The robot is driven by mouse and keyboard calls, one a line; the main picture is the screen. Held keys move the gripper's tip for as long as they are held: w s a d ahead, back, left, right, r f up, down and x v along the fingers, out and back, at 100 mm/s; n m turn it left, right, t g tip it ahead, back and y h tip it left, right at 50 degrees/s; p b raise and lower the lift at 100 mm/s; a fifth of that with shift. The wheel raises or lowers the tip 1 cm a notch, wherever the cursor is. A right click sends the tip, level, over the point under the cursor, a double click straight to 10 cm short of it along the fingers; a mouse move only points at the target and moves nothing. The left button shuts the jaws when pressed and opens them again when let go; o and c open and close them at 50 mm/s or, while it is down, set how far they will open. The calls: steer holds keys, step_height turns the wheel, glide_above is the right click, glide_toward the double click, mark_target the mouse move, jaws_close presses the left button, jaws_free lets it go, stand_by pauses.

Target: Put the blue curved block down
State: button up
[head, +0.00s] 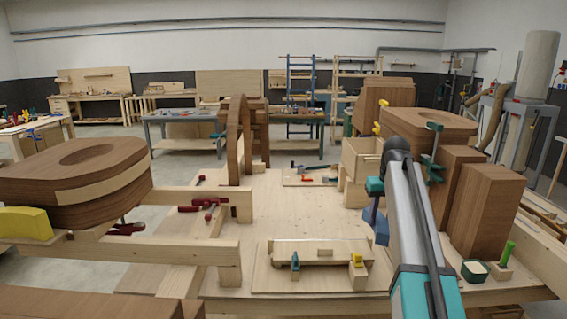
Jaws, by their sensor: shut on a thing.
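The blue curved block (378,228) is right of the middle in the head view, close to the light wooden worktop (310,215). My gripper (373,208) points down just above it and is shut on it. My arm comes up from the lower right and hides the area to the right of the block. The fingertips are small and partly covered, so the exact grip is hard to see. I cannot tell whether the block touches the worktop.
An open wooden box (362,158) stands behind my gripper. Tall brown blocks (487,210) stand to the right. A jig board (310,278) with small clamps lies in front. A yellow block (25,223) is at far left. The worktop's middle is clear.

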steer(key=s+a+f+b, duration=0.5)
steer(key=s+a+f, duration=0.2)
steer(key=f, duration=0.4)
steer(key=s+a+f+b, duration=0.6)
steer(key=s+f, duration=0.3)
steer(key=f, duration=0.3)
steer(key=shift+s+a+f, duration=0.2)
steer(key=shift+a, duration=0.5)
